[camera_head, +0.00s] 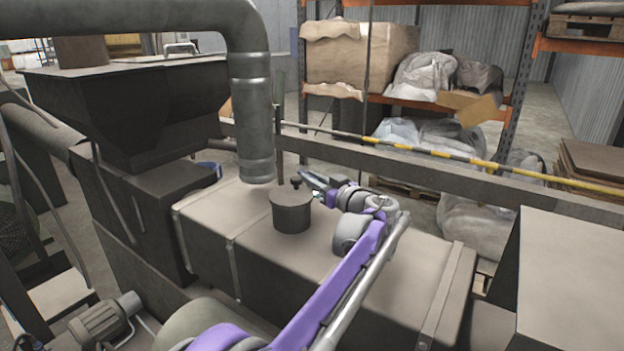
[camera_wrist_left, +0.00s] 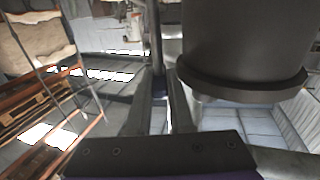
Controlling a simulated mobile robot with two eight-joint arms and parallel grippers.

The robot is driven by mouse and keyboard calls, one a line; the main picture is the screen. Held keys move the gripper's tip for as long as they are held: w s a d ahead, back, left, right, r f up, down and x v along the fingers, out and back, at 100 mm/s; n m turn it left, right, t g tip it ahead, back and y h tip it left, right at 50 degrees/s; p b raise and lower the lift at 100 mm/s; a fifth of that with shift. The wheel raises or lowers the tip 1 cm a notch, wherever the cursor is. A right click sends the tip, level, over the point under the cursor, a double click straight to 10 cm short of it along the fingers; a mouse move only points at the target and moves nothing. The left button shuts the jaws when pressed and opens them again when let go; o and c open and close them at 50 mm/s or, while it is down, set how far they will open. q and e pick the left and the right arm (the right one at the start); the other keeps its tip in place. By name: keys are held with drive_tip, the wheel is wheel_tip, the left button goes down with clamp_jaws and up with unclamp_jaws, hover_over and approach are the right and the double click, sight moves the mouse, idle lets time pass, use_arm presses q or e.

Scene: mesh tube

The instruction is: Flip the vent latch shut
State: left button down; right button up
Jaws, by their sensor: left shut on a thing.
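The vent (camera_head: 291,214) is a short dark round cylinder with a flat lid, standing on the long metal housing. A small dark knob-like part (camera_head: 296,181), which looks like the latch, sticks up at the back of its lid. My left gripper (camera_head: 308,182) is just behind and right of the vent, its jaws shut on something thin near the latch. In the left wrist view the vent (camera_wrist_left: 245,45) fills the upper right, with a wider rim at one end. A dark upright bar (camera_wrist_left: 157,45) stands between the fingers there. The exact grip is too small to tell.
A thick grey duct (camera_head: 252,110) comes down just left of the vent. A yellow-black striped bar (camera_head: 430,152) and a beam run behind the housing (camera_head: 215,222). Racks with wrapped goods stand farther back. The housing top right of my arm is clear.

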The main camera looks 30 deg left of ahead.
use_arm(q)
drive_tip(key=shift+s+r+m+t+h, duration=0.2)
drive_tip(key=shift+m+t+h, duration=0.25)
drive_tip(key=shift+t, duration=0.35)
drive_tip(key=shift+f+m+t+h+p, duration=0.15)
drive_tip(key=shift+m+t+h+p, duration=0.15)
drive_tip(key=shift+m+t+h, duration=0.6)
drive_tip(key=shift+t+y, duration=0.25)
drive_tip(key=shift+t, duration=0.05)
drive_tip(key=c, duration=1.1)
unclamp_jaws()
drive_tip(key=v, duration=1)
drive_tip(key=shift+s+d+b, duration=0.25)
drive_tip(key=shift+d+b, duration=0.05)
drive_tip(key=shift+b, duration=0.05)
